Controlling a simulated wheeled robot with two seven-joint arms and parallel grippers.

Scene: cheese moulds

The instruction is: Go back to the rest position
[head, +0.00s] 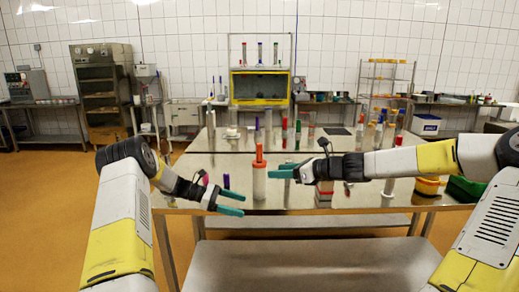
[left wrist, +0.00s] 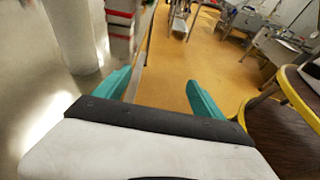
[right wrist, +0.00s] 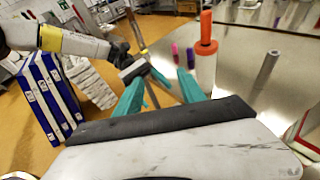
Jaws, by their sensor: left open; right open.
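My left gripper (head: 241,204) is open at the table's front edge, left of a white cylinder with an orange top. Its spread teal fingers also show in the left wrist view (left wrist: 158,80), with nothing between them. My right gripper (head: 274,170) is open beside the same cylinder, on its right, pointing left. In the right wrist view its fingers (right wrist: 161,76) are apart and empty. The white cylinder (head: 259,184) stands upright on the steel table (head: 225,165). It also shows beyond the right fingers in the right wrist view (right wrist: 205,72). I cannot tell whether either gripper touches it.
A small purple piece (head: 226,181) stands near my left gripper. Several cylinders with coloured tops stand further back on the table. A red and white stack (head: 324,190) is below my right gripper. A yellow bin (head: 428,186) and a green bin (head: 466,189) are at the right.

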